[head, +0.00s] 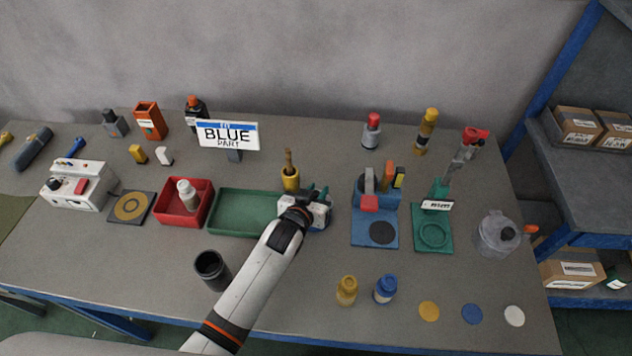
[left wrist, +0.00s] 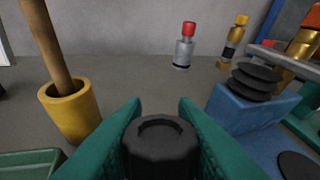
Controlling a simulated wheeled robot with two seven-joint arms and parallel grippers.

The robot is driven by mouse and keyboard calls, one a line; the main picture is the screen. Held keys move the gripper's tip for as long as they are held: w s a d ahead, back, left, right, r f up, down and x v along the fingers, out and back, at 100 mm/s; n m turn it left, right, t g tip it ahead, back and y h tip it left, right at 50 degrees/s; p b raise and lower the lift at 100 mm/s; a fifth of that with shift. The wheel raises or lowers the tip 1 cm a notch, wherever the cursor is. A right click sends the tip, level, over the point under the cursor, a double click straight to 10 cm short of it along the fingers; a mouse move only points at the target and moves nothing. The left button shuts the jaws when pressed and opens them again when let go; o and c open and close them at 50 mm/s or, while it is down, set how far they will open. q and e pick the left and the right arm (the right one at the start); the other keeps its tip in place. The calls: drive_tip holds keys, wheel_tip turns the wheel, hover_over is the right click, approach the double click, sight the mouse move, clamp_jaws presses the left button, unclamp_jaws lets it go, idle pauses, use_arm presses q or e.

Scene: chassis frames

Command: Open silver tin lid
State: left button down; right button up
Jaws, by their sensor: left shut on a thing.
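The silver tin (head: 492,236) stands near the table's right end, with a dark knob (head: 508,233) on its top. My left gripper (head: 320,205) is well to the left of it, at the right end of the green tray (head: 247,211). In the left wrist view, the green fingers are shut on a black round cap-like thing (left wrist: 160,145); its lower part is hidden. I cannot tell whether it belongs to the tin. The tin is not in the left wrist view, and my right gripper is in neither view.
A yellow holder (head: 291,181) with a wooden handle stands just behind my left gripper. Between gripper and tin are a blue stand (head: 375,225) and a green stand (head: 433,235). Yellow (head: 347,291) and blue (head: 385,289) bottles stand in front. A shelf is at the right.

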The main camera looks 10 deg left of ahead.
use_arm(q)
drive_tip(key=shift+w+r+g+p, duration=0.5)
drive_tip(key=shift+g+p, duration=0.4)
drive_tip(key=shift+p, duration=0.85)
drive_tip(key=shift+f+g+p, duration=0.1)
drive_tip(key=shift+g+p, duration=0.2)
drive_tip(key=shift+p, duration=0.1)
